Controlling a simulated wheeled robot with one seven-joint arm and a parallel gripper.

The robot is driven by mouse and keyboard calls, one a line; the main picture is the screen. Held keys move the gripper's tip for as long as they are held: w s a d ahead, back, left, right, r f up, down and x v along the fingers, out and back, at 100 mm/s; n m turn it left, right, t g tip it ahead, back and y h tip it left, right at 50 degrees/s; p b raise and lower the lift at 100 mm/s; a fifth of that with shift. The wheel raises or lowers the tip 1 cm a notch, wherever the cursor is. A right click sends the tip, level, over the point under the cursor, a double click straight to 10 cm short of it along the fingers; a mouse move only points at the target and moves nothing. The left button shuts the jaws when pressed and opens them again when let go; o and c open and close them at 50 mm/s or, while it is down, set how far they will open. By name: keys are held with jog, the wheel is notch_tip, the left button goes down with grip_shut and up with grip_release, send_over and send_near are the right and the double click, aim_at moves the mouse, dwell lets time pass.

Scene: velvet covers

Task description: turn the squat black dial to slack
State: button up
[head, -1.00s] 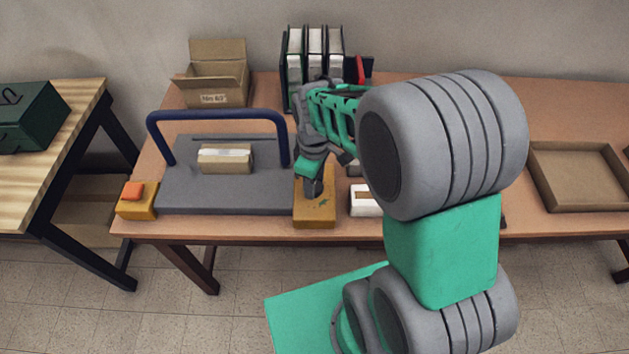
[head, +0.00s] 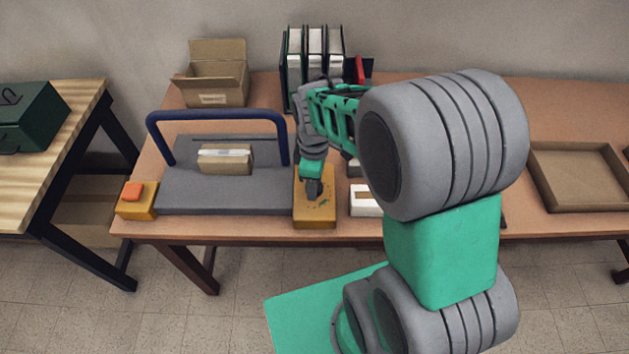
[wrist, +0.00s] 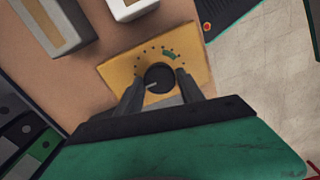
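The squat black dial (wrist: 158,78) sits on a yellow box in the wrist view. A white pointer line on it points left and slightly down. Small dark marks ring the dial, and a green patch (wrist: 169,54) lies above it, slightly right. My gripper (wrist: 160,79) is over the box with a finger on either side of the dial. The fingers look apart, with a thin gap beside the dial; contact is not clear. In the head view, my gripper (head: 314,188) is over the yellow box (head: 315,217) and hides the dial.
A grey plate with a blue handle (head: 218,116) and an orange-buttoned yellow box (head: 136,200) stand left of the dial's box. A white block (head: 365,201) is close on its right. Binders (head: 313,60) stand behind; an empty tray (head: 583,175) lies far right.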

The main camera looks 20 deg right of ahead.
jog(key=o, duration=0.4)
notch_tip(320, 180, up, 8)
jog(key=shift+f+b, duration=0.1)
jog(key=shift+b, duration=0.3)
